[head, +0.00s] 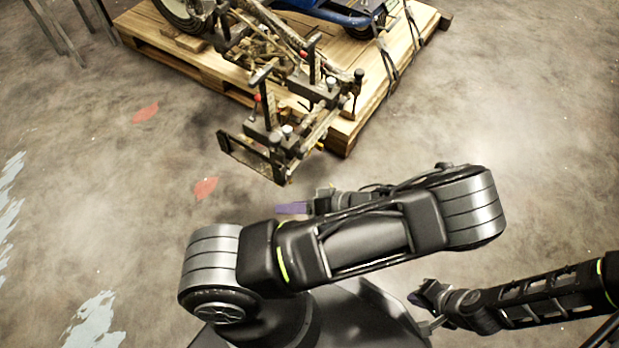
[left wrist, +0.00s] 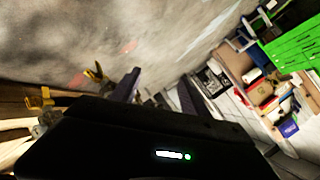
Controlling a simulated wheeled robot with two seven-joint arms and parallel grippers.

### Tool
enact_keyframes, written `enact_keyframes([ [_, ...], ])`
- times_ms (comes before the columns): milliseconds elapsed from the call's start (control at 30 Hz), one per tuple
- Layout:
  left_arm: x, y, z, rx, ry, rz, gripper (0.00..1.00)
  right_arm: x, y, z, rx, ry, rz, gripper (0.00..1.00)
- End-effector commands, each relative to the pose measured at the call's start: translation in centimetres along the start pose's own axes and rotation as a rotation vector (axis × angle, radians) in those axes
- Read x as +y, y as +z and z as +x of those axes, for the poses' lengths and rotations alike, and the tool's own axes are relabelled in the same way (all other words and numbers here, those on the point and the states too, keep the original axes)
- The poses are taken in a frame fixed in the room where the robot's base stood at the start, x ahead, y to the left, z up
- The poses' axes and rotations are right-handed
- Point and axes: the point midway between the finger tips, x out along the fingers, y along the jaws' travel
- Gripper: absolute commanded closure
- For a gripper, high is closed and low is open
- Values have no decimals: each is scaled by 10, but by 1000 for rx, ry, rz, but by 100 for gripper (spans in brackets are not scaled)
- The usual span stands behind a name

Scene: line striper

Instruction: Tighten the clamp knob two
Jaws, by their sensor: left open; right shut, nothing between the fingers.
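The line striper's clamp assembly (head: 295,115) sits at the near corner of a wooden pallet, with upright black posts, dark knobs, small silver knobs and red tips. A silver knob (head: 287,131) is on its nearer block and another silver knob (head: 333,83) on the farther one. I cannot tell which is clamp knob two. My left gripper (head: 292,208) is just in front of the assembly's front frame, apart from it. In the left wrist view its two dark fingers (left wrist: 158,95) stand apart with nothing between them. My right gripper (head: 432,325) is low, far from the assembly, shut and empty.
The pallet (head: 345,130) carries a blue machine body (head: 345,15) held by dark straps. Metal legs (head: 65,30) stand at upper left. Green drawers (left wrist: 290,45) and shelves with boxes show in the left wrist view.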

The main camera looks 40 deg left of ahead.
Motion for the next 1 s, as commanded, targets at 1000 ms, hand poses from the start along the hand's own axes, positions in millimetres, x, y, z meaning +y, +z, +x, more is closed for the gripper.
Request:
enact_keyframes([
  [1000, 27, -92, -95, 626, 38, -828, 47, 42, -5, 104, 25, 3, 10, 100],
])
